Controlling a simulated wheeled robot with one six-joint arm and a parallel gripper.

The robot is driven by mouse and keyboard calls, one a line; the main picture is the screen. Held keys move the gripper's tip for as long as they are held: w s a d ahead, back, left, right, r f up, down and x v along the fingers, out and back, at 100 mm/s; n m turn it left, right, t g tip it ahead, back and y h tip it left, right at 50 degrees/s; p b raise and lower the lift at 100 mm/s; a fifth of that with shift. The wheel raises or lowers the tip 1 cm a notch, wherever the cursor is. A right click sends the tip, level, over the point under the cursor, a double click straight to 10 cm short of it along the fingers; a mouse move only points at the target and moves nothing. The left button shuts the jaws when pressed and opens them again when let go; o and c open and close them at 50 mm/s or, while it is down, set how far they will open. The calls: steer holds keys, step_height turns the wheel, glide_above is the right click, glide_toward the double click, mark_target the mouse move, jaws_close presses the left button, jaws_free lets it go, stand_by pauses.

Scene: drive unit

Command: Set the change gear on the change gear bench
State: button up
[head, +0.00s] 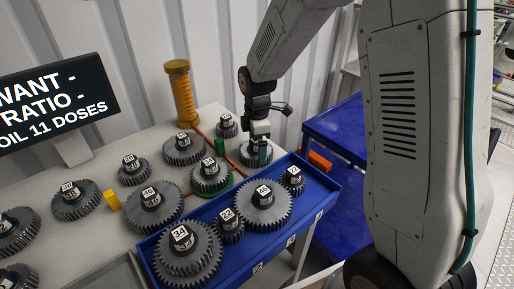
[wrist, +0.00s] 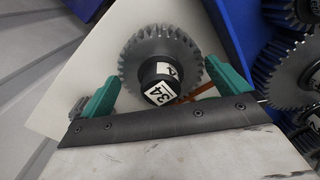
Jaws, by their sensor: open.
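Several grey toothed change gears with black numbered hubs stand on the pale bench (head: 115,222). The gear under my gripper (head: 256,153) is partly hidden in the head view. In the wrist view this gear (wrist: 143,48) shows a hub (wrist: 158,78) labelled 34. My gripper's green fingertips (wrist: 166,92) are apart, one on each side of the hub, with nothing clamped between them. I cannot tell how far above the hub they are.
A blue tray (head: 327,179) at the bench's front edge holds several gears, including another 34 (head: 187,255). A yellow oil cylinder (head: 184,95) and a black display (head: 55,102) stand at the back. A blue cart (head: 340,130) is to the right.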

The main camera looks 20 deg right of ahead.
step_height(320, 180, up, 11)
steer(key=shift+s+f, duration=0.1)
steer(key=shift+f, duration=0.1)
steer(key=s+d+r+m, duration=0.1)
steer(key=s+r+m, duration=0.3)
steer(key=s, duration=0.3)
steer(key=s+d+r+m, duration=0.1)
steer(key=s+r+m, duration=0.35)
steer(key=s, duration=0.25)
steer(key=s+d+m+t, duration=0.1)
steer(key=s+m, duration=0.7)
steer(key=s, duration=0.8)
steer(key=shift+r, duration=0.15)
